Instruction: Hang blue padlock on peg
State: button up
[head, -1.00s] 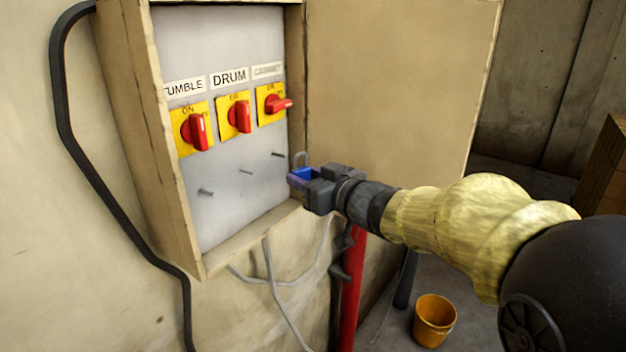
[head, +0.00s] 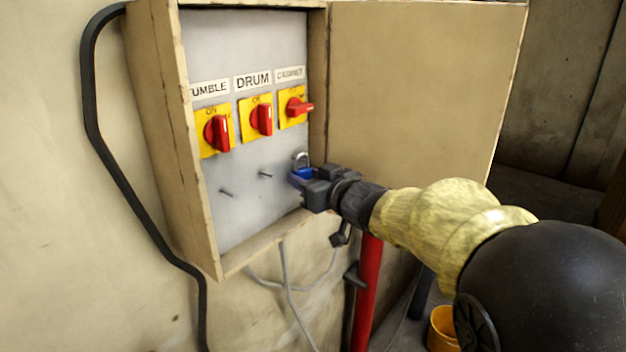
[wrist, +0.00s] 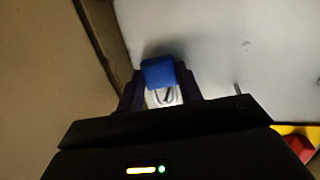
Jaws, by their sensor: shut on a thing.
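The blue padlock (head: 303,175) has its metal shackle upward, in front of the lower right of the grey panel (head: 245,215) in the head view. My gripper (head: 306,184) is shut on its body. In the wrist view the blue body (wrist: 158,73) sits between the two dark fingers (wrist: 160,86), with the shackle (wrist: 165,97) below it. Two bare pegs show on the panel, the left peg (head: 226,193) and the middle peg (head: 265,174). The right peg is hidden behind the padlock and gripper. I cannot tell whether the shackle is around it.
Three red rotary switches, one under the DRUM label (head: 253,81), sit above the pegs. The box's wooden frame (head: 262,245) borders the panel, and its open door (head: 420,80) stands right. A red pipe (head: 367,290) and yellow bucket (head: 441,330) are below.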

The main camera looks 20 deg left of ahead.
jog(key=shift+w+a+f, duration=0.15)
jog(key=shift+w+a, duration=0.05)
jog(key=shift+a, duration=0.15)
dwell(0.5)
jog(key=o, duration=0.9)
jog(key=shift+d, duration=0.1)
jog(key=shift+o, duration=0.2)
jog(key=shift+s, duration=0.1)
jog(key=b+v, duration=0.4)
jog(key=v, duration=1.3)
jog(key=shift+d+b, duration=0.25)
jog(key=shift+b, duration=0.1)
